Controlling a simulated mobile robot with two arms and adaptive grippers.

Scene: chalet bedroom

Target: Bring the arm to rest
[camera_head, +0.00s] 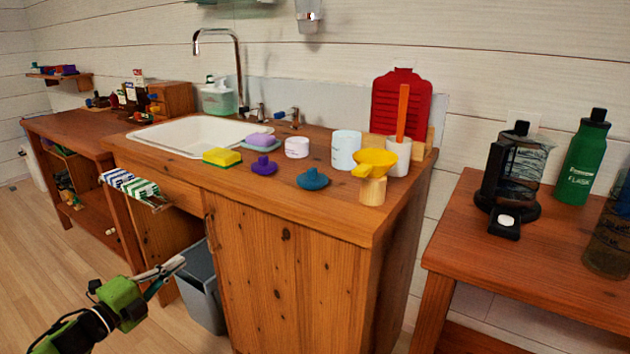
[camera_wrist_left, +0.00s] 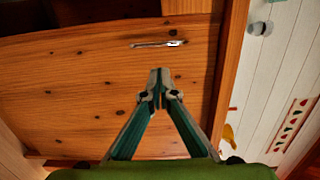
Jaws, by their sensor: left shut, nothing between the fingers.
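My left gripper (camera_head: 168,270) is at the lower left of the head view, in front of the wooden sink cabinet (camera_head: 290,275). It is shut and empty, its fingers pointing up and to the right. In the left wrist view the gripper (camera_wrist_left: 160,88) shows its two fingertips together at the middle. Behind them is a plain wooden surface (camera_wrist_left: 85,85) with a thin metal handle (camera_wrist_left: 157,44). My right gripper is in neither view.
A grey bin (camera_head: 203,290) stands under the counter near my left gripper. Sponges, cups and a yellow funnel (camera_head: 374,162) stand on the counter. The floor at left is clear.

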